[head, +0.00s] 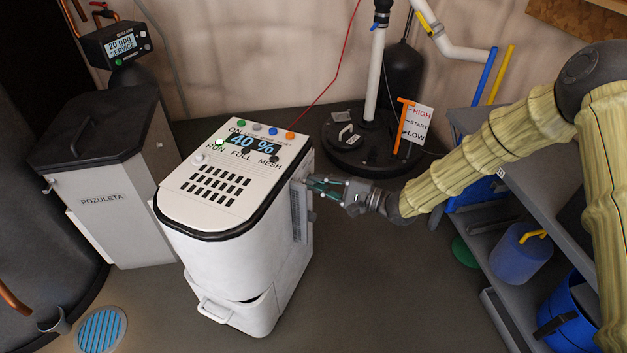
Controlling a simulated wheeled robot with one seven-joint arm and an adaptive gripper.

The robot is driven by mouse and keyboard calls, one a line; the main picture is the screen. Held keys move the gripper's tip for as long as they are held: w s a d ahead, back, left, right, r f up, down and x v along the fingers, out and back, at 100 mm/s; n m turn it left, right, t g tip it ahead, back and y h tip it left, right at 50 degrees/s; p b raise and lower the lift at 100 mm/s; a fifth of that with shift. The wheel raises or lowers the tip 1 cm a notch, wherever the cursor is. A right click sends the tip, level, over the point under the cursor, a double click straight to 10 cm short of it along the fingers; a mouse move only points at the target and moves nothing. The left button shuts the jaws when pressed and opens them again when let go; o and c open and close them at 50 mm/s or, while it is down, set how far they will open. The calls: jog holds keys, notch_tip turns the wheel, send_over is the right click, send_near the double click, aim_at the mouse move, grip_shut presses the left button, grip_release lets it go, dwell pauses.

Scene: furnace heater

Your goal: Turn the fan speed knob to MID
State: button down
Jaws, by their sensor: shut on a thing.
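A white wheeled unit (225,255) stands mid-floor, with a slotted grille, small coloured buttons and a display (252,146) reading 40 %. Labels RUN, FULL and MESH show below the display, and a green light is lit by RUN. No knob marked for fan speed or MID can be made out. My gripper (322,187) is at the unit's right side, by the upper edge of a grey side panel (297,216). Its fingers are closed on a small part there. The fingers and the side face's angle mostly hide that part.
A grey POZULETA bin (101,205) stands close on the left. A black round sump lid (350,155) with a pipe and a HIGH/START/LOW sign (417,125) is behind. Grey shelves (530,210) with blue containers stand on the right. Floor in front is clear.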

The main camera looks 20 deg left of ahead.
jog(key=shift+r+m+p, duration=0.1)
jog(key=shift+m+p, duration=1.5)
jog(key=shift+p, duration=0.35)
jog(key=shift+m+p, duration=0.55)
jog(key=shift+m, duration=0.35)
jog(key=shift+m+p, duration=1.65)
jog(key=shift+m, duration=0.45)
jog(key=c, duration=1.4)
grip_release()
